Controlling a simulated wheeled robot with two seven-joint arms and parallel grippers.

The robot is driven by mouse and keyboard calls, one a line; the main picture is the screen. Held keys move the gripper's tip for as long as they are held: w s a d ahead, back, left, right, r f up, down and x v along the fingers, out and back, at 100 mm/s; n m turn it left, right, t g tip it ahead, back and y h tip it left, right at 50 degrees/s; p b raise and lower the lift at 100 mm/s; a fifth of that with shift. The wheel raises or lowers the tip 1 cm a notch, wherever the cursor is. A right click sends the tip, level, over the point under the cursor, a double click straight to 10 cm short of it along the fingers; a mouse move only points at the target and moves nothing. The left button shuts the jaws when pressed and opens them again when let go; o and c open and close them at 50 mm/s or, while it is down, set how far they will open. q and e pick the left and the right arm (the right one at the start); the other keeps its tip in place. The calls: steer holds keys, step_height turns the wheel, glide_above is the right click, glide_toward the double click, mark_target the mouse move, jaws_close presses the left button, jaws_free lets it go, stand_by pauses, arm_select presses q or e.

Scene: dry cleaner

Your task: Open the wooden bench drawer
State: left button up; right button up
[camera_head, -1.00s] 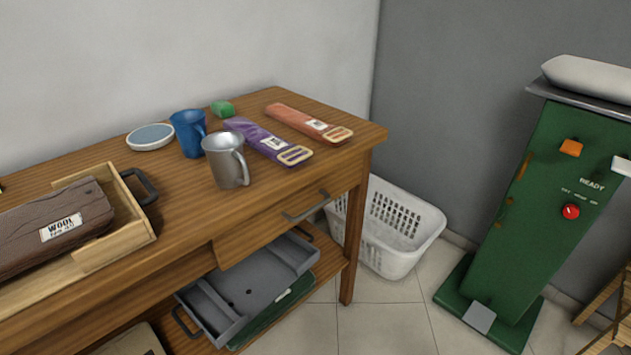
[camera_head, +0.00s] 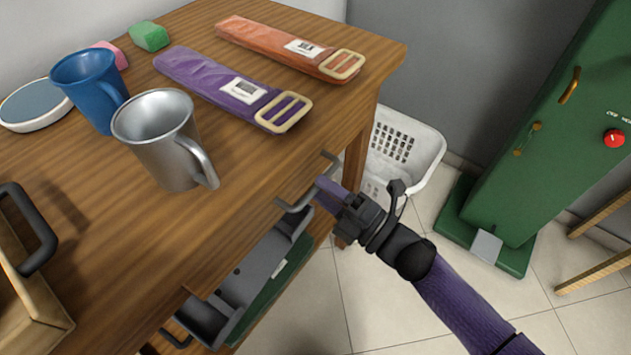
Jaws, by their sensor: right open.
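The wooden bench (camera_head: 330,105) fills the left and middle of the view. Its drawer (camera_head: 250,222) is under the top at the front and looks shut. The drawer's metal bar handle (camera_head: 293,206) sticks out from its front. My right gripper (camera_head: 328,191) reaches in from the lower right and is open, with its tip end at the handle. I cannot tell whether the handle is between the fingers or only beside them, as part of the handle is covered. My left gripper is not in view.
A steel mug (camera_head: 158,135), a blue mug (camera_head: 88,85), a purple strap (camera_head: 215,75) and an orange strap (camera_head: 275,40) lie or stand on the top. A grey tray (camera_head: 250,275) is on the shelf below. A white basket (camera_head: 408,150) and green machine (camera_head: 540,150) stand to the right.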

steer(key=shift+x, duration=0.95)
jaws_close()
steer(key=shift+f, duration=0.1)
stand_by(0.5)
